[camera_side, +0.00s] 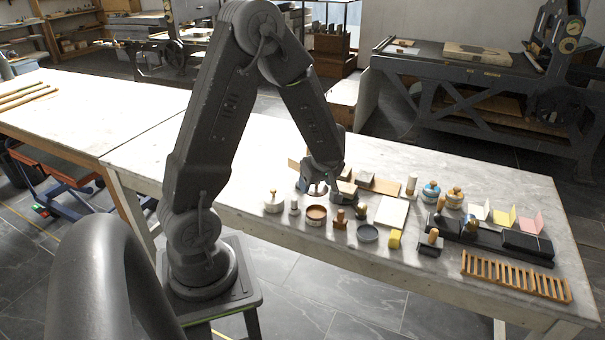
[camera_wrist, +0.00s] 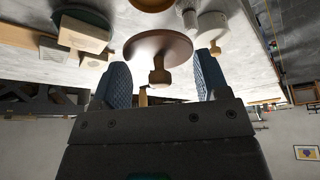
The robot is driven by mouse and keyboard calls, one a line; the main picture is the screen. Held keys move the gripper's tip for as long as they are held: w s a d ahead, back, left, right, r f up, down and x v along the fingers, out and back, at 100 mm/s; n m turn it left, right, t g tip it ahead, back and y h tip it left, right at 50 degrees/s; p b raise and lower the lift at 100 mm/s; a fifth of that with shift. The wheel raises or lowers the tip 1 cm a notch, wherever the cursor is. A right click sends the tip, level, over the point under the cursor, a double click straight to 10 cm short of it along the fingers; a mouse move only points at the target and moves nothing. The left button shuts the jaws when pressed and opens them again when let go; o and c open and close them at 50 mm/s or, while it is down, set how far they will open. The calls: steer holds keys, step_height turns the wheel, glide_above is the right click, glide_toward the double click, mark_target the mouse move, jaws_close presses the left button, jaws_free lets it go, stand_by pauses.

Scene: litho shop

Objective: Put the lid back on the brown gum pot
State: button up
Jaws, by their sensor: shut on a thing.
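The brown gum pot (camera_side: 316,213) stands open on the bench in the side view, just in front of my gripper. Its edge shows at the top of the wrist view (camera_wrist: 152,3). The lid (camera_wrist: 145,46) is a brown disc with a small knob, held between my two blue ridged fingers in the wrist view. My gripper (camera_side: 317,187) points down, shut on the lid and behind the pot, not over it. In the side view the fingers partly hide the lid, and its height above the bench is hard to tell.
Blocks (camera_side: 346,189) lie beside my gripper.

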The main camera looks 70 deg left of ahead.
steer(key=shift+d+f, duration=0.15)
steer(key=shift+d, duration=0.05)
steer(key=shift+f, duration=3.1)
steer(key=shift+f, duration=0.15)
steer(key=o, duration=1)
steer(key=shift+r, duration=3.5)
